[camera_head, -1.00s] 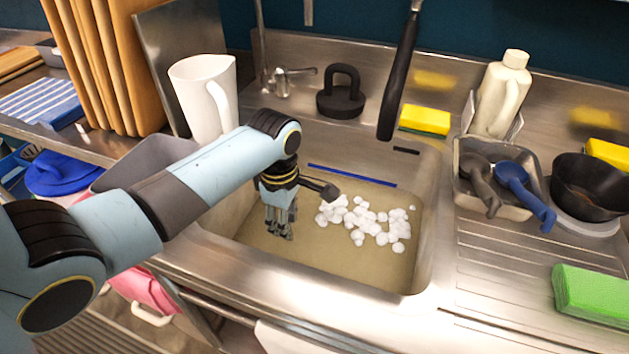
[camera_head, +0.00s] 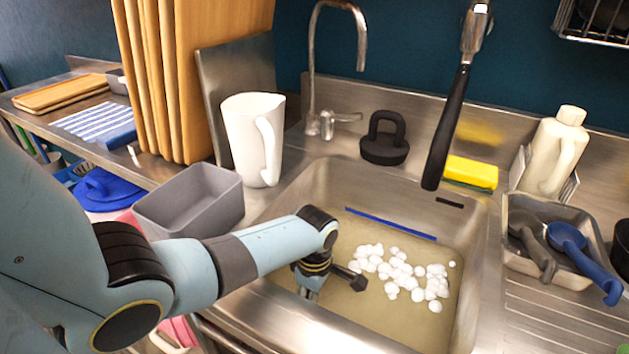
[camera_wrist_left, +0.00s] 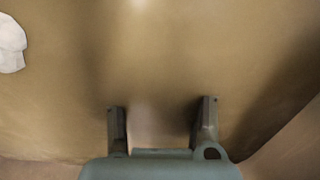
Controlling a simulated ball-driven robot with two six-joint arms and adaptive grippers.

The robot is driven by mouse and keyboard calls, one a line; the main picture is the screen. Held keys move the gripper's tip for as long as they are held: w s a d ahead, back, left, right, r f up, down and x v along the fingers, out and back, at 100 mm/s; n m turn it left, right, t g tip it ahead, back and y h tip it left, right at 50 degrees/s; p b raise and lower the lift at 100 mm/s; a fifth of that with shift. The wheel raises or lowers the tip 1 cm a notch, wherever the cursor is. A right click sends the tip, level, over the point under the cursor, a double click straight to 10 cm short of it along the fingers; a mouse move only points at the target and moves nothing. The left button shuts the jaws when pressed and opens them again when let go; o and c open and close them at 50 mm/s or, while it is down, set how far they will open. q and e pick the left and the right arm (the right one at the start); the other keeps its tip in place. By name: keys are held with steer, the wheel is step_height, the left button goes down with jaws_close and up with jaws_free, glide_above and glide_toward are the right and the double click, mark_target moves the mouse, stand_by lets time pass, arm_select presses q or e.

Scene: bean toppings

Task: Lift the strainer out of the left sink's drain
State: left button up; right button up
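The sink (camera_head: 468,262) holds murky tan water (camera_head: 390,320), and no strainer or drain can be made out in it. My left gripper (camera_head: 308,293) reaches down into the left front part of the sink, its lower end partly hidden by the rim and arm. In the left wrist view my left gripper (camera_wrist_left: 161,108) has its two fingers apart with nothing visible between them, only tan blur. My right gripper is in neither view.
White foam clumps (camera_head: 405,275) float right of the gripper. A blue strip (camera_head: 390,222) lies along the sink's back. A black hanging sprayer (camera_head: 447,130) is above. A grey bin (camera_head: 190,205), white pitcher (camera_head: 245,130) and black plunger-like stopper (camera_head: 384,145) stand around the sink.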

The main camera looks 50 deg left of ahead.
arm_select(q)
steer(key=shift+c, duration=0.2)
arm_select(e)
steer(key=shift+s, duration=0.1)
arm_select(q)
jaws_close()
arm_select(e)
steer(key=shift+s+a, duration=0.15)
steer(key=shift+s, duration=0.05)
arm_select(q)
steer(key=shift+r, duration=0.15)
step_height(320, 180, up, 28)
steer(key=p, duration=1.5)
steer(key=shift+p, duration=0.4)
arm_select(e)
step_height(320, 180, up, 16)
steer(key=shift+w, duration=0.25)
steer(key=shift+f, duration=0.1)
